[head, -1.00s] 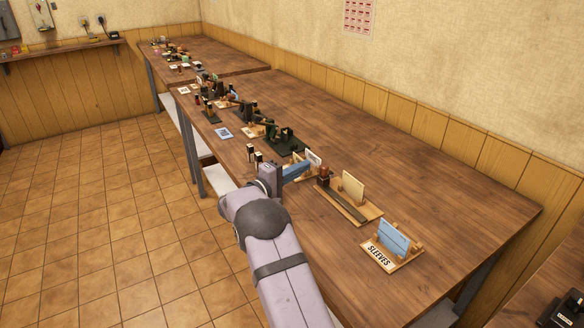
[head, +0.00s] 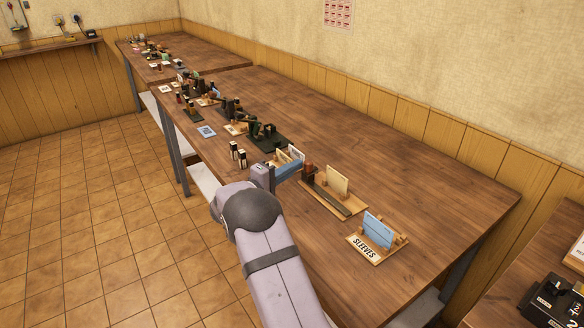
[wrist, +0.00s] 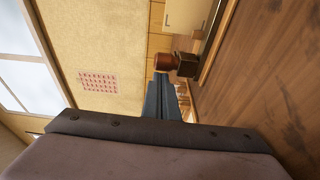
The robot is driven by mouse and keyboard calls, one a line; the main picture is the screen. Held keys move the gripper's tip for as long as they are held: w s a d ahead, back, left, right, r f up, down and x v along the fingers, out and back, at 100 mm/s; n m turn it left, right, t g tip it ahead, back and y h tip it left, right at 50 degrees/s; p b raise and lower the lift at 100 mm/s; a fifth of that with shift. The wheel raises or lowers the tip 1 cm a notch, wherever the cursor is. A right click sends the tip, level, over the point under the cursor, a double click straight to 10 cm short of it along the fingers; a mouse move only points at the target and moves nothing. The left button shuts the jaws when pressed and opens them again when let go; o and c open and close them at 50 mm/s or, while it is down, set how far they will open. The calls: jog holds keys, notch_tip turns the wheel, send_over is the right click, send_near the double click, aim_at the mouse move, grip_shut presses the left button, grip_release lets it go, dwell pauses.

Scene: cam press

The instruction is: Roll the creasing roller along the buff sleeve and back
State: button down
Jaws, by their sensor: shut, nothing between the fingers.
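The creasing roller (head: 308,171), a red-brown round handle on a dark block, stands at the far end of a wooden board (head: 350,212) with a dark strip. A buff sleeve (head: 337,180) stands upright at the board's back edge. In the wrist view the roller's handle (wrist: 163,62) is just beyond the fingertips and the buff sleeve (wrist: 184,18) is at the top. My gripper (head: 289,168) is shut and empty, with blue-grey fingers (wrist: 160,98), left of the roller in the head view and apart from it. My arm hides part of the bench front.
A holder marked SLEEVES (head: 366,248) with a blue sleeve (head: 378,230) stands nearer on the bench. Cards (head: 290,153) stand just behind my gripper. Two dark posts with white tops (head: 238,153) and a dark green press (head: 265,136) are farther left. The bench's right side is clear.

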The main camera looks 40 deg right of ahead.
jog(key=s+b, duration=0.8)
jog(key=s, duration=0.9)
jog(key=shift+s, duration=0.15)
jog(key=shift+w+a, duration=0.2)
jog(key=shift+w, duration=0.3)
jog(key=w+a+b, duration=0.1)
jog(key=w+a, duration=0.1)
jog(key=w, duration=0.1)
jog(key=shift+a, duration=0.35)
jog(key=v, duration=0.7)
jog(key=shift+s+a+b, duration=0.1)
jog(key=shift+a+b, duration=0.05)
jog(key=shift+b, duration=0.25)
jog(key=shift+v, duration=0.85)
jog(key=shift+s, duration=0.1)
